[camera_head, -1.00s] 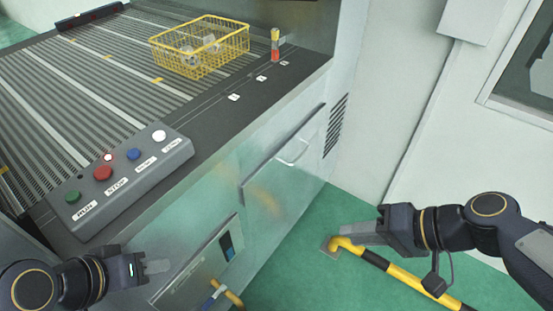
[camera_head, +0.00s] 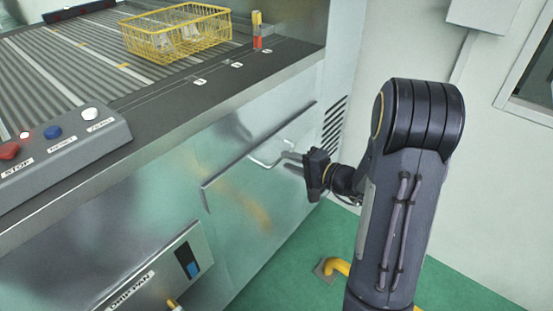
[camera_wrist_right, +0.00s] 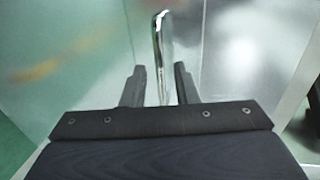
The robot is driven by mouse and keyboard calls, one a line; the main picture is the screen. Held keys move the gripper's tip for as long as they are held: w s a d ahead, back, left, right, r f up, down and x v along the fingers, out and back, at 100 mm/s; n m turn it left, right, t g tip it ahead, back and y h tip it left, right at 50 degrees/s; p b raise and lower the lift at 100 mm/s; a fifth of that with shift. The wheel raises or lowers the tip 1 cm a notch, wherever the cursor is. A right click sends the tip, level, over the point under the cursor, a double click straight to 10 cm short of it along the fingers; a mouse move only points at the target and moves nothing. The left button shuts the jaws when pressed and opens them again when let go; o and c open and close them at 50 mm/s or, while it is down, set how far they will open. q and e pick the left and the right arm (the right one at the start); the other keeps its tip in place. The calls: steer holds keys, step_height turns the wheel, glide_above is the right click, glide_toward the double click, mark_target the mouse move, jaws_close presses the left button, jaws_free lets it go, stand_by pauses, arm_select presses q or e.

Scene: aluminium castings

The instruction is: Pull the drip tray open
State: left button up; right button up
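The steel front (camera_head: 235,190) of the machine carries a bright bar handle (camera_head: 262,163). A lower plate labelled DRIP PAN (camera_head: 150,275) with a blue and black window is at the lower left in the head view. My right gripper (camera_head: 291,162) is at the handle, pointing left towards the front. In the right wrist view, the handle (camera_wrist_right: 162,45) stands upright between the two dark fingers of my right gripper (camera_wrist_right: 159,88). The fingers are apart, with a gap on both sides of the bar. My left gripper is out of view.
A control box (camera_head: 60,150) with coloured buttons sits on the machine's top edge. A yellow wire basket (camera_head: 178,45) with castings stands on the slatted bed.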

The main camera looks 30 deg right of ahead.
mark_target(282, 159)
steer(key=shift+x, duration=1.95)
jaws_close()
